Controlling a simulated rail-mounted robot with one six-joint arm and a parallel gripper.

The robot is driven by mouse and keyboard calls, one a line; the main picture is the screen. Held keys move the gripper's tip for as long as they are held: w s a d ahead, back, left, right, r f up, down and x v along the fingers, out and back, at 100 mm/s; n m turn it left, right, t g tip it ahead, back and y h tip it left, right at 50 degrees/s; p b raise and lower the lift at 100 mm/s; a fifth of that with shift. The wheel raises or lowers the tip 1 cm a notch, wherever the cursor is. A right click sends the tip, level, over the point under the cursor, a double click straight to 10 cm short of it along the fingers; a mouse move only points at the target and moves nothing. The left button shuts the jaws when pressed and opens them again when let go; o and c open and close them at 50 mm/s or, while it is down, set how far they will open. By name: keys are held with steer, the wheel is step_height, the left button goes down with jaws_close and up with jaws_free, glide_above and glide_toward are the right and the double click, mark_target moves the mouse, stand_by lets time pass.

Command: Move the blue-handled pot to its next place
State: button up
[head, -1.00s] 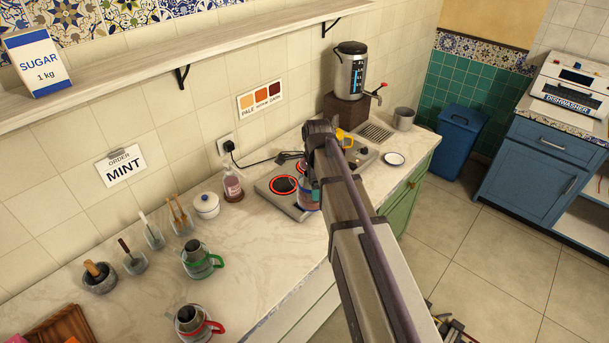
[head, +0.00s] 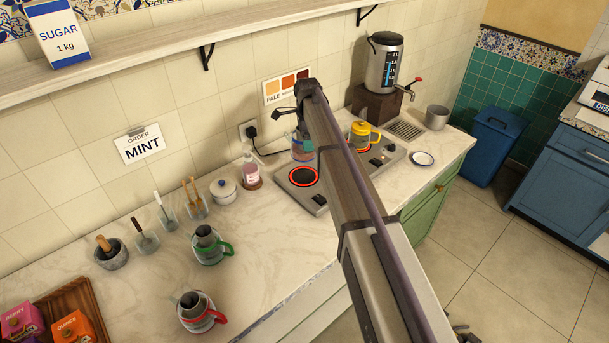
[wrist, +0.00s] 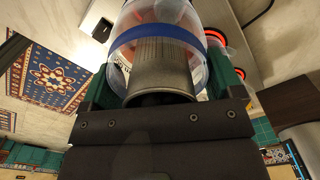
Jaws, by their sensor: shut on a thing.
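The blue-handled pot (head: 301,149) is a clear glass pot with a blue band and a grey metal strainer inside. In the head view it shows behind the hotplate's (head: 318,201) left burner (head: 303,177), partly hidden by my arm; I cannot tell whether it touches anything. The left burner is bare with a lit red ring. My gripper (wrist: 165,80) is shut on the pot, its green fingers on either side of the glass in the wrist view. The yellow-handled pot (head: 361,131) stands on the right burner, which also glows.
The samovar (head: 384,62) stands on a block at the back right, near a metal cup (head: 437,117) and a saucer (head: 422,159).

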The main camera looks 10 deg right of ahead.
step_height(320, 180, down, 10)
steer(key=b, duration=0.9)
steer(key=shift+f+b, duration=0.2)
steer(key=shift+b, duration=0.15)
steer(key=shift+r+p, duration=0.3)
steer(key=shift+c, duration=0.5)
steer(key=shift+f, duration=0.25)
steer(key=o, duration=1.1)
steer(key=shift+r, duration=0.15)
step_height(320, 180, up, 12)
steer(key=p, duration=1.2)
steer(key=shift+r, duration=0.25)
steer(key=shift+s+d+f+n+b, duration=0.1)
steer(key=shift+s+f+n+b, duration=0.55)
steer(key=shift+s+n, duration=4.05)
steer(key=shift+s+a+f+n+b, duration=0.1)
steer(key=shift+s+f+n+b, duration=0.95)
steer(key=shift+s, duration=6.95)
steer(key=shift+s+d+f+n+b, duration=0.15)
steer(key=shift+s+f+n, duration=0.15)
steer(key=shift+s+n, duration=4.6)
